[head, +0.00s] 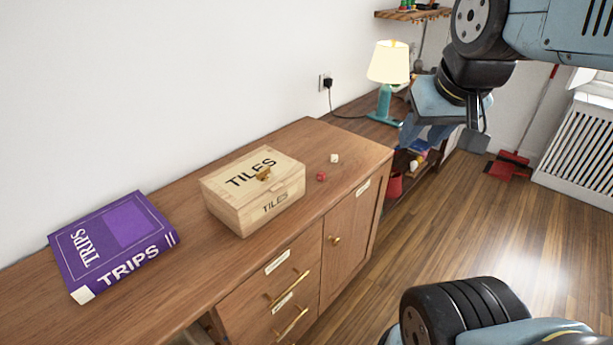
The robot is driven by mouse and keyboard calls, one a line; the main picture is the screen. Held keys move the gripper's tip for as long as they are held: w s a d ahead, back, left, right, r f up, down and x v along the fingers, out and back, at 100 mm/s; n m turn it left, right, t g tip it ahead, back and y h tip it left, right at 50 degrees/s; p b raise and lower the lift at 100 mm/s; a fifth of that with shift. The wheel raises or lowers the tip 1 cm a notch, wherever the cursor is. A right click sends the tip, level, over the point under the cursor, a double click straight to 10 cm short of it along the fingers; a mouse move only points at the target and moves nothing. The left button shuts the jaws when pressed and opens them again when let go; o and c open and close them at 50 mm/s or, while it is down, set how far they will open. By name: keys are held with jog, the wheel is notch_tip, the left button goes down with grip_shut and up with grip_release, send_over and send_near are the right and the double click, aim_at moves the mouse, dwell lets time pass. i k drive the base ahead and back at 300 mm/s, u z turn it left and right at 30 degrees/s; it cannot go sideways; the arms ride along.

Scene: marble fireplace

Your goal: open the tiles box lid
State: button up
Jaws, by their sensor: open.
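The tiles box (240,211) is a light wooden box with "TILES" on its top and front. It sits on a brown wooden cabinet.
A purple "TRIPS" book (113,243) lies left of the box. A red die (321,177) and a white die (334,158) lie to its right. A lit lamp (388,69) stands behind on a lower shelf. The wooden floor (470,225) is open at right.

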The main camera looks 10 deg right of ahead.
aim_at(236, 183)
jog(key=z, duration=0.1)
jog(key=k, duration=1.55)
jog(key=u, duration=0.9)
jog(key=i, duration=1)
jog(key=z, duration=0.05)
